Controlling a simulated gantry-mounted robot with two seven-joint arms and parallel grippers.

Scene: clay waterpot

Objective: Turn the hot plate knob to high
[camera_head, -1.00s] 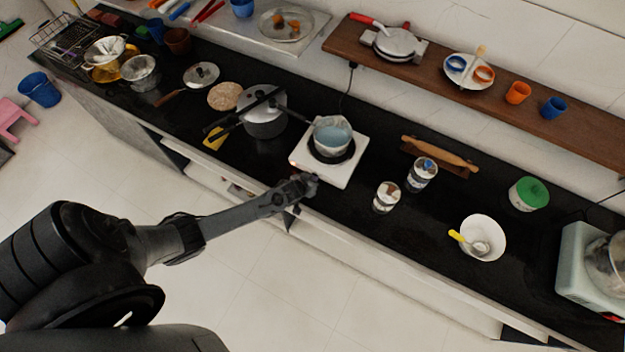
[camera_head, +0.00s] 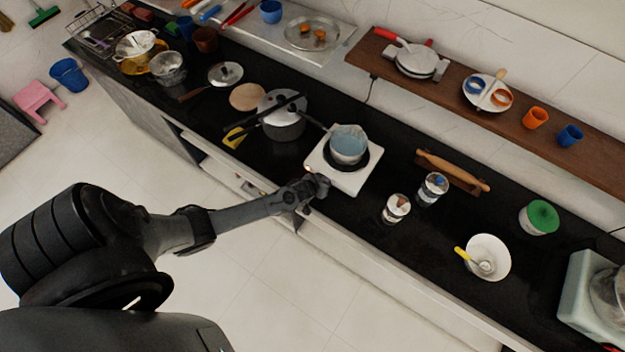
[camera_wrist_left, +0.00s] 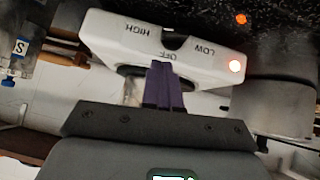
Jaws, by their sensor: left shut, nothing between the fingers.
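The white hot plate (camera_head: 338,182) sits near the counter's front edge with a blue-grey pot (camera_head: 348,146) on it. My left gripper (camera_head: 325,184) is at the hot plate's front side, its fingers shut with nothing between them. My right gripper is not in view.
A lidded pot (camera_head: 284,122) stands left of the hot plate. Two glass jars (camera_head: 397,207) and a rolling pin (camera_head: 452,170) lie to its right, then a white bowl (camera_head: 488,250). A wooden shelf (camera_head: 450,88) runs behind. The space before the counter is open floor.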

